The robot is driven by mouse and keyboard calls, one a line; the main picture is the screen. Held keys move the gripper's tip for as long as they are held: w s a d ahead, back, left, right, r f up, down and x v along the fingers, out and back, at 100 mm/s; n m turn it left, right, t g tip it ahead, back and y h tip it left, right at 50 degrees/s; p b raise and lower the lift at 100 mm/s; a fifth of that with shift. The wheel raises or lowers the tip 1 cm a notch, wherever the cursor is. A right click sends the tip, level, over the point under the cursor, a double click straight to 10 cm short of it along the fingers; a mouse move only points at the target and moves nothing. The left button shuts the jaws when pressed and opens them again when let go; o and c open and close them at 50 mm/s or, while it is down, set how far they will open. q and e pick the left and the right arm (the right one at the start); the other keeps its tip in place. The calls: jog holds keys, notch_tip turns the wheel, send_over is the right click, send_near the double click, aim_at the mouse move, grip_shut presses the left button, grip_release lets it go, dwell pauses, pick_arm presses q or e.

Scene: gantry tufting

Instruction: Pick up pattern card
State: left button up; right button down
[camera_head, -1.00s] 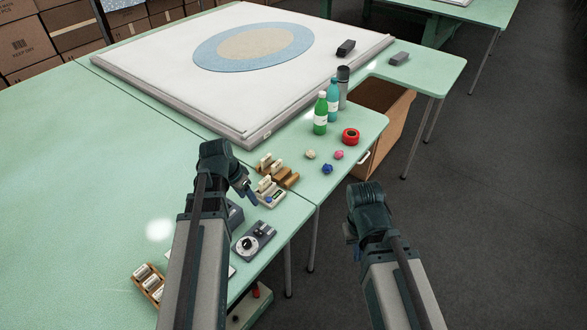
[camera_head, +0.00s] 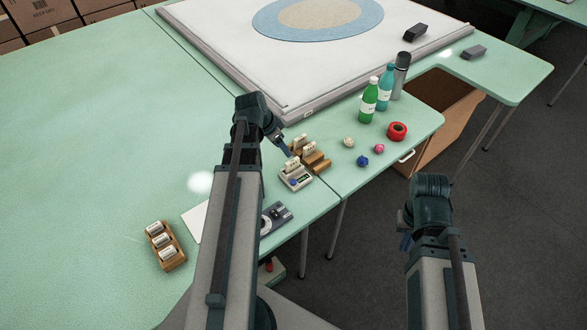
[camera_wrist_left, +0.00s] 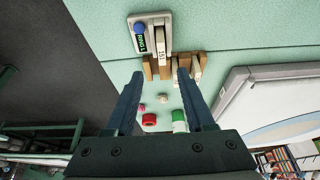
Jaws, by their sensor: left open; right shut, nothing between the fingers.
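Several pale pattern cards (camera_head: 308,148) stand upright in a wooden rack (camera_head: 321,166) near the table's front edge. Another pale card (camera_head: 292,164) stands in a small grey device (camera_head: 296,181) beside the rack; in the left wrist view this card (camera_wrist_left: 161,42) bears dark marks, next to a blue knob and a green display. My left gripper (camera_head: 284,147) is open and empty, just left of the rack and device. In the left wrist view its fingers (camera_wrist_left: 160,88) point toward the rack, apart from the cards. My right gripper (camera_head: 405,240) is shut and empty, off the table at right.
Coloured yarn balls (camera_head: 362,161), a red tape roll (camera_head: 397,131), a green bottle (camera_head: 368,104) and others stand to the right. A large white framed panel (camera_head: 300,80) lies behind.

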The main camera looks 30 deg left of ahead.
aim_at(292, 161)
pick_arm(q)
jog(key=b+x, duration=0.5)
jog(key=x, duration=0.2)
jog(key=shift+b, duration=0.35)
jog(key=shift+f, duration=0.15)
jog(key=b+x, duration=0.5)
jog(key=shift+a, duration=0.2)
jog(key=shift+w, duration=0.1)
grip_shut()
